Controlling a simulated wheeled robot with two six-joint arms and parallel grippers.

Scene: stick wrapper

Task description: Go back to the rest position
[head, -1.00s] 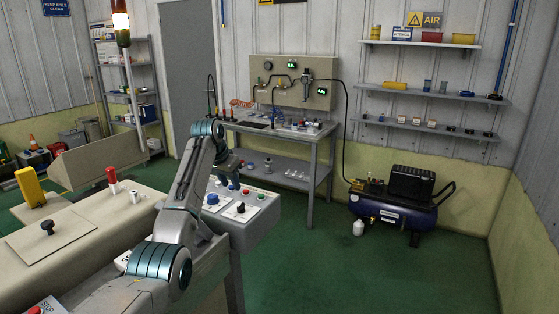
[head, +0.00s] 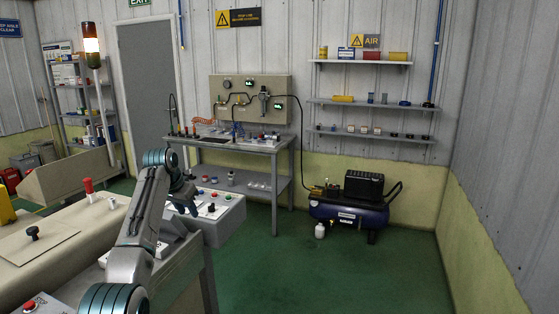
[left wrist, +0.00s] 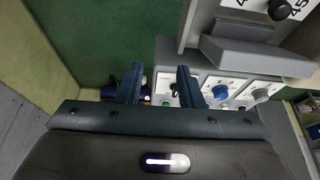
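My left arm rises from the bottom of the head view and bends over the control panel (head: 228,205). My left gripper (head: 185,206) is at the panel's left part and looks small and dark there. In the left wrist view, its two dark fingers (left wrist: 161,82) stand apart with nothing between them. Behind them is the panel face (left wrist: 233,82) with a blue knob (left wrist: 220,92) and a black switch. I cannot tell from these views whether the fingers touch the panel. My right gripper is not in view.
A workbench (head: 275,148) stands behind the panel. A blue compressor (head: 345,213) sits on the green floor. The floor at right front is clear.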

